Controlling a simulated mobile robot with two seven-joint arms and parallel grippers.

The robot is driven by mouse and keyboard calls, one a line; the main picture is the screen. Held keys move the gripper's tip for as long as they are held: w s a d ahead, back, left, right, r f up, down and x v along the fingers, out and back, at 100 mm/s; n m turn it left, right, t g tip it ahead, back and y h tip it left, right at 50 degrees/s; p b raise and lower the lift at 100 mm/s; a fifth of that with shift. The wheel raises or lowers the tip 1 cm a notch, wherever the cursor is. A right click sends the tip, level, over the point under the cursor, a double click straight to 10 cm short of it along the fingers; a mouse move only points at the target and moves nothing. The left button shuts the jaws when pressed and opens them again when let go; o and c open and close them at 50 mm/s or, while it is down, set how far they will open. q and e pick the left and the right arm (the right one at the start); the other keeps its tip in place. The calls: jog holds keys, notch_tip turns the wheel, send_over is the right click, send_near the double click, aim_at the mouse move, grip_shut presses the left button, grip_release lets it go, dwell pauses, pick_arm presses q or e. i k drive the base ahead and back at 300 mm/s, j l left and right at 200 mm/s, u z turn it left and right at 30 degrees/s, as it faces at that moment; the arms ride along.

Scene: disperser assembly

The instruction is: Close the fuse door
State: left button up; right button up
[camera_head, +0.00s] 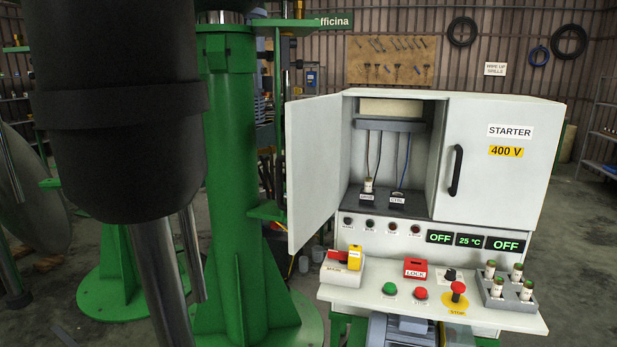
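The fuse door (313,165) is the white left door of the starter cabinet (500,225). It stands open, swung out to the left, so the compartment (385,150) behind it shows. Inside are coloured wires and two small dark holders. The left holder (367,196) has a pale fuse upright in it; the right holder (397,198) shows no clear fuse.
The cabinet's right door (495,160), with a black handle, is shut. Below, a shelf (370,300) carries buttons, a red lock (415,268) and a tray (508,302) of several fuses. A green column (232,190) and dark cylinder (115,120) stand left of the fuse door.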

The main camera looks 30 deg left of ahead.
aim_at(314, 125)
jog(key=k+j+z, duration=0.1)
jog(key=j, duration=0.25)
jog(key=k+j+z, duration=0.1)
jog(key=k+j, duration=0.3)
jog(key=j, duration=0.3)
jog(key=k+j+z, duration=0.1)
jog(key=j, duration=0.3)
jog(key=j+z, duration=0.1)
jog(key=j, duration=0.3)
jog(key=k+j, duration=0.1)
jog(key=j, duration=0.25)
jog(key=i+j+z, duration=0.1)
jog(key=j+z, duration=0.15)
jog(key=j, duration=1.25)
